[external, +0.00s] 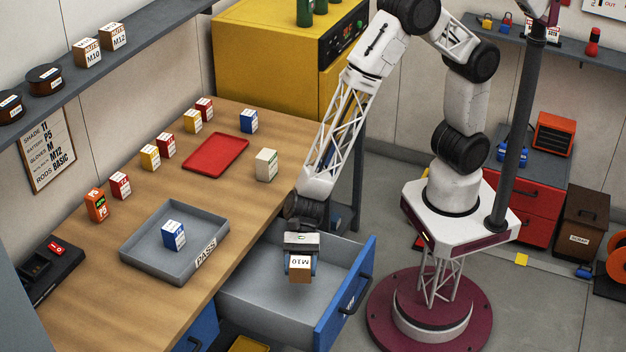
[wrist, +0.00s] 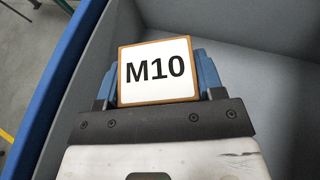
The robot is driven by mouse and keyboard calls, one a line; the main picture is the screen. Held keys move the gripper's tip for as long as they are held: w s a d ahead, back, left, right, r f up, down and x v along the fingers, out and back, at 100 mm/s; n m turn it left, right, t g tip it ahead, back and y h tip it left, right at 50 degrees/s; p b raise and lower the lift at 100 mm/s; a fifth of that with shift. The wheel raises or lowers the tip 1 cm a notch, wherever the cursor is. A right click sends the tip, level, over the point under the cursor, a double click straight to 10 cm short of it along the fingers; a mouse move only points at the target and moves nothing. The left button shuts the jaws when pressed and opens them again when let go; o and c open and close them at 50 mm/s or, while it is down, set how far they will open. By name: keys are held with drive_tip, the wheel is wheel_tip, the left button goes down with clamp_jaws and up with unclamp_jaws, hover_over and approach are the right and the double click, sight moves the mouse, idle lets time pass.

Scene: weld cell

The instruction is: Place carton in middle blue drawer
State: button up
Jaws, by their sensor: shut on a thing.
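A small brown carton with a white M10 label (external: 300,268) is held in my gripper (external: 300,262). In the wrist view the carton (wrist: 157,72) sits between the two blue fingers of my gripper (wrist: 157,85), which are shut on it. An open drawer with a blue front (external: 345,300) and grey inside is pulled out from under the wooden workbench. The carton is over the drawer's opening in the external view. In the wrist view the grey drawer interior (wrist: 255,75) lies around and beyond it. I cannot tell its exact height above the drawer floor.
A grey PASS tray (external: 140,245) on the workbench (external: 100,310) holds a blue-and-white carton (external: 173,235). A red tray (external: 216,154), a cream carton (external: 266,164) and several other cartons stand on the bench. Another blue drawer front (external: 198,332) shows at the left. The open drawer's interior looks empty where visible.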

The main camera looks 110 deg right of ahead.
sight(301, 278)
drive_tip(key=shift+f, duration=0.25)
drive_tip(key=shift+f, duration=1.9)
drive_tip(key=shift+f, duration=0.65)
drive_tip(key=o, duration=1.2)
drive_tip(key=shift+s+f, duration=0.1)
drive_tip(key=shift+c, duration=0.2)
drive_tip(key=shift+o, duration=0.2)
drive_tip(key=shift+f, duration=0.1)
drive_tip(key=shift+s, duration=0.1)
